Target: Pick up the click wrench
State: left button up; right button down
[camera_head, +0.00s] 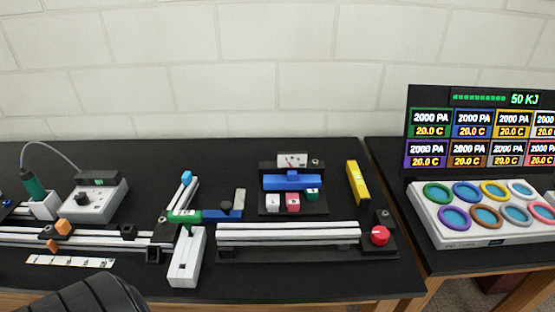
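I cannot tell for certain which piece is the click wrench. A blue bar (292,181) lies across a black stand below a small dial gauge. Another long tool lies further left, with a green part (185,216) and a blue part (222,213). A dark rounded part of my own arm shows at the bottom left edge, with no fingertips visible. My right gripper is not in view.
White rails (288,232) with a red knob (380,236) lie along the front. A yellow bar (358,183) lies right of the stand. A grey box (95,199) with a green corded tool (34,186) is at left. A ring panel (480,216) stands on the right table.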

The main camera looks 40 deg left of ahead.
aim_at(186, 217)
jog(key=u, duration=1.15)
